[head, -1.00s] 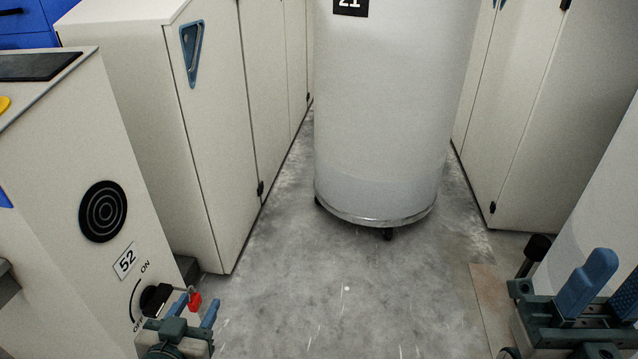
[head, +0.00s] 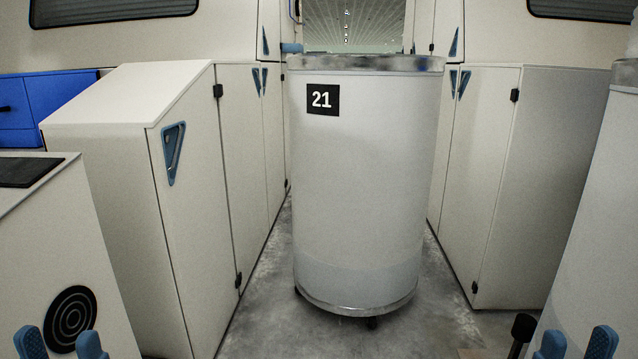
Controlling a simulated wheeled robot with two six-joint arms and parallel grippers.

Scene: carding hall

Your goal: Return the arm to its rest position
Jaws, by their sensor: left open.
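My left gripper (head: 60,344) shows at the bottom left edge, its two blue fingertips apart with nothing between them. It is in front of the pale control cabinet (head: 75,240), near the black ringed disc (head: 70,318). My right gripper (head: 576,344) shows at the bottom right edge, its two blue fingertips also apart and empty. It is in front of a pale cylinder (head: 590,230) at the right. The rest of both grippers and the arms is below the picture.
A large white can (head: 355,190) marked 21 stands on casters in the aisle between pale cabinets (head: 185,240) (head: 480,190). A blue drawer unit (head: 50,110) is at the far left. Grey floor (head: 390,335) shows around the can; a dark knob (head: 522,328) stands near my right gripper.

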